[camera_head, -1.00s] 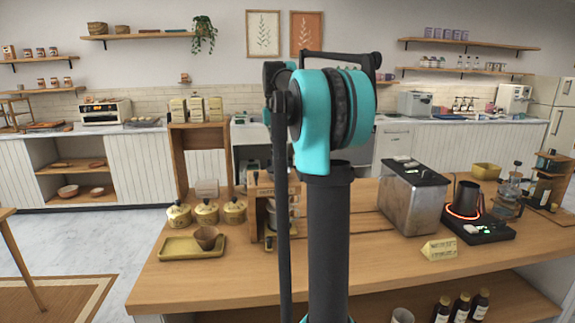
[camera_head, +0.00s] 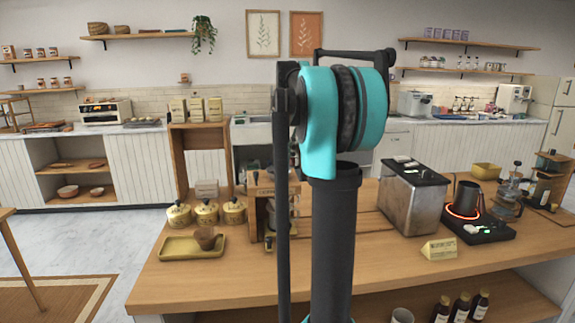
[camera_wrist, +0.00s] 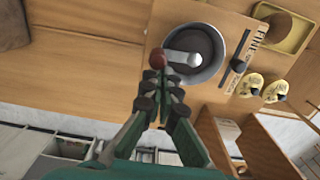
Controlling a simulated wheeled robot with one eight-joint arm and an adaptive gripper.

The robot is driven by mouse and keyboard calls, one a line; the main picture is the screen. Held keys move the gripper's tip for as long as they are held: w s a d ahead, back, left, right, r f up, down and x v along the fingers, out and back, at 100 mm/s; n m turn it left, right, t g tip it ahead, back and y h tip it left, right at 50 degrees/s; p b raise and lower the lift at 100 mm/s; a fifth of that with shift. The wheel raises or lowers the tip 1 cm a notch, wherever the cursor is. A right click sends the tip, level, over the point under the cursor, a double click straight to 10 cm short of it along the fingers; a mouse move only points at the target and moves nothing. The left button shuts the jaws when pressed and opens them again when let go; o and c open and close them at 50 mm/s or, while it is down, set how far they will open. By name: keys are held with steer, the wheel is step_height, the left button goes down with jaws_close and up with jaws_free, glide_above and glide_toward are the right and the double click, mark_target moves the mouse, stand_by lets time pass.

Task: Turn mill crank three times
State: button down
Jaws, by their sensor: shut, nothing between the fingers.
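In the wrist view, the mill's crank (camera_wrist: 183,57) is a grey metal arm over a round, dark-centred metal bowl (camera_wrist: 219,70). It ends in a red-brown knob (camera_wrist: 157,58). My gripper (camera_wrist: 160,78) is shut and empty, its fingertips right beside the knob. I cannot tell whether they touch it. The mill's wooden top (camera_wrist: 205,12) carries the label FINE and a dark slider. In the head view, the wooden mill (camera_head: 256,203) stands on the counter, partly hidden by my arm. My gripper is hidden there.
Several yellow canisters (camera_head: 206,212) and a yellow tray (camera_head: 178,250) with a brown cup (camera_head: 205,237) stand left of the mill. A tall wooden frame (camera_head: 180,160) rises behind them. A metal box (camera_head: 412,200) and a kettle (camera_head: 466,197) stand at the right.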

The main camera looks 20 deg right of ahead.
steer(key=shift+w, duration=0.15)
steer(key=shift+w, duration=0.45)
step_height(320, 180, up, 7)
stand_by(0.7)
steer(key=shift+s, duration=0.1)
stand_by(0.4)
